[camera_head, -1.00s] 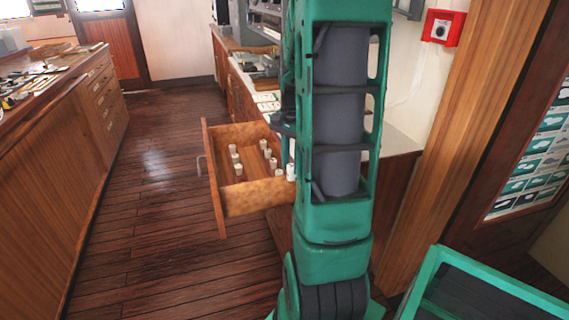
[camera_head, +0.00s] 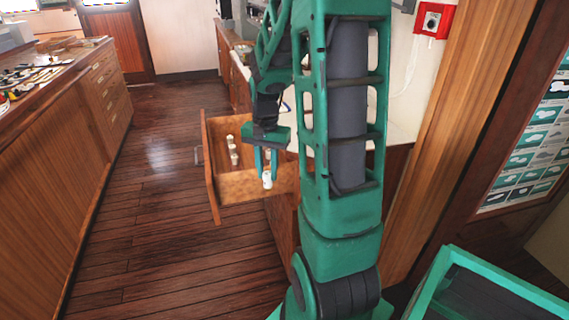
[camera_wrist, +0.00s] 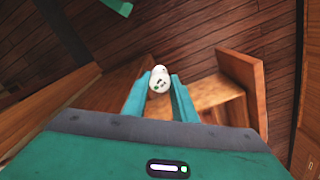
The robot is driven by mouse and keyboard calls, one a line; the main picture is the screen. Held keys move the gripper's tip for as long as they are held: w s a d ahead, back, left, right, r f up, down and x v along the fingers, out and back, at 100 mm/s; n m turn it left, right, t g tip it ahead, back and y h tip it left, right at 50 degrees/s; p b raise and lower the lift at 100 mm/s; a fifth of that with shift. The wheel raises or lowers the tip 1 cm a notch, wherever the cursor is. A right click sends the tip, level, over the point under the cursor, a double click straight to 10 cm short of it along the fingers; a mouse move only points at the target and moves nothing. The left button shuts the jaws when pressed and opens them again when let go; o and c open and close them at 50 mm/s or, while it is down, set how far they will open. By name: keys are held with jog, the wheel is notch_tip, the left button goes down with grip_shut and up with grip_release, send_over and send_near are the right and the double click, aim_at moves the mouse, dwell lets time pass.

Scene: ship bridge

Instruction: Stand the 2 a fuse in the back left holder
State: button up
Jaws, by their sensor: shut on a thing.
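My gripper (camera_head: 266,168) is shut on a white cylindrical fuse (camera_head: 267,180), held near the front right rim of the open drawer (camera_head: 238,187). In the wrist view the fuse (camera_wrist: 159,79) sits between the two teal fingertips (camera_wrist: 160,88), its marked end facing the camera; the marking is too small to read. Several white fuses (camera_head: 232,145) stand in a row inside the drawer on its left side. Others in the drawer are mostly hidden behind my gripper and arm. I cannot make out the back left holder.
The wooden drawer sticks out from the counter on the right. A long wooden cabinet (camera_head: 70,140) with tools on top stands at the left. The plank floor (camera_head: 150,230) between them is clear. A red wall box (camera_head: 433,20) hangs at the upper right.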

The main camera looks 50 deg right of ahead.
jog(key=w+a+f+n, duration=0.4)
jog(key=w+a+n, duration=0.2)
jog(key=w+a, duration=0.2)
jog(key=w+a+f+n, duration=0.4)
jog(key=w+a+n, duration=0.3)
jog(key=a, duration=0.5)
jog(key=shift+w+a+f, duration=0.4)
